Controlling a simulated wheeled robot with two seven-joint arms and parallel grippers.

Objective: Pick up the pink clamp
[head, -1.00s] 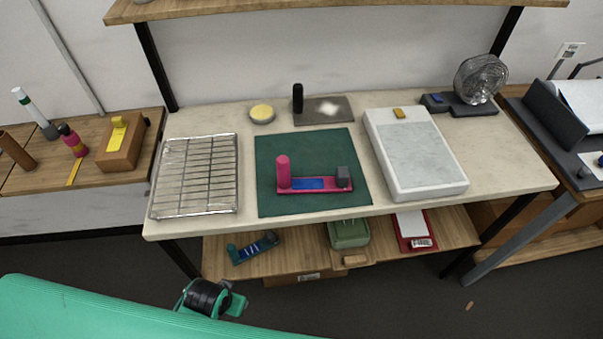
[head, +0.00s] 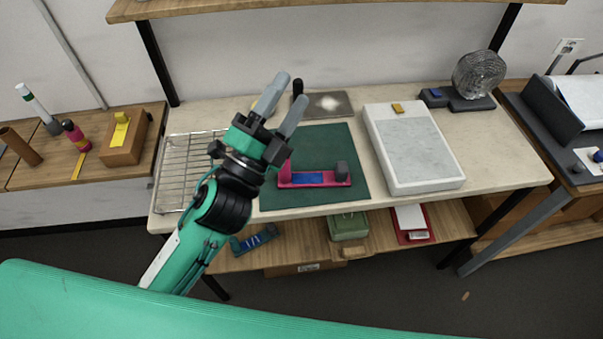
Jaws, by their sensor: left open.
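The pink clamp (head: 325,185) lies on the dark green mat (head: 340,145) on the bench. It has a pink base with a blue strip and a grey block (head: 342,171) at its right end. My right gripper is not in view.
A wire rack (head: 182,178) lies left of the mat, partly behind my arm. A white box with a grey top (head: 412,150) stands right of the mat. Behind are a black upright object (head: 297,90), a grey plate (head: 335,106) and a fan (head: 477,80). A shelf (head: 290,250) runs below.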

